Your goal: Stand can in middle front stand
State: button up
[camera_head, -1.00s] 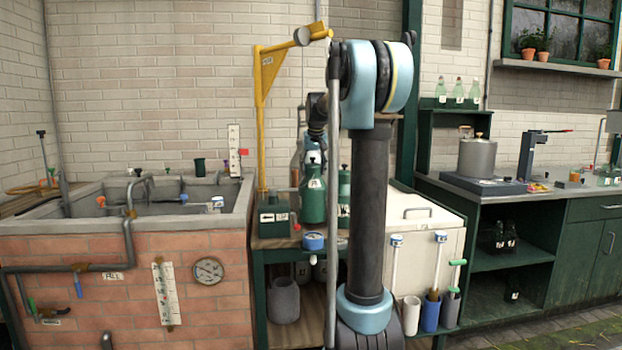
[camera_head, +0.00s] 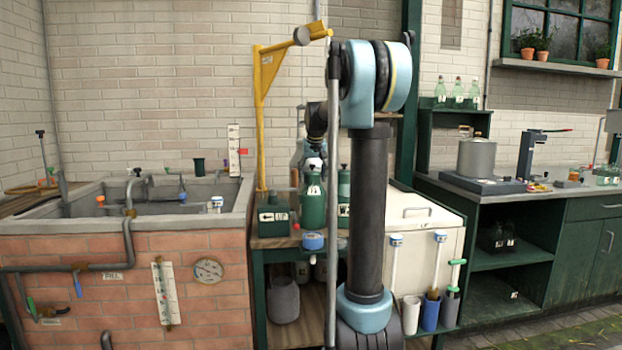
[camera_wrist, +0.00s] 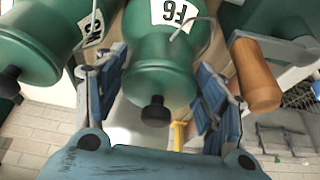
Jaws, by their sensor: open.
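A green can (camera_head: 312,205) with a white label and dark-knobbed top stands at the front of the dark green bench, in the middle of the head view. In the wrist view a green can (camera_wrist: 160,65) with a label, seen upside down, lies between my open jaws. My gripper (camera_wrist: 155,85) has one blue-padded finger on each side of its neck; I cannot tell whether they touch it. A second green can (camera_wrist: 38,42) is at the left of the wrist view; another (camera_head: 344,190) stands behind my column in the head view. I cannot make out the stand under the cans.
A yellow post (camera_head: 261,120) with an overhead arm rises left of the cans. An orange-brown cylinder (camera_wrist: 256,75) is just right of my jaws. The brick basin (camera_head: 120,270) stands left.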

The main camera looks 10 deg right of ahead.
jog(key=v, duration=1.2)
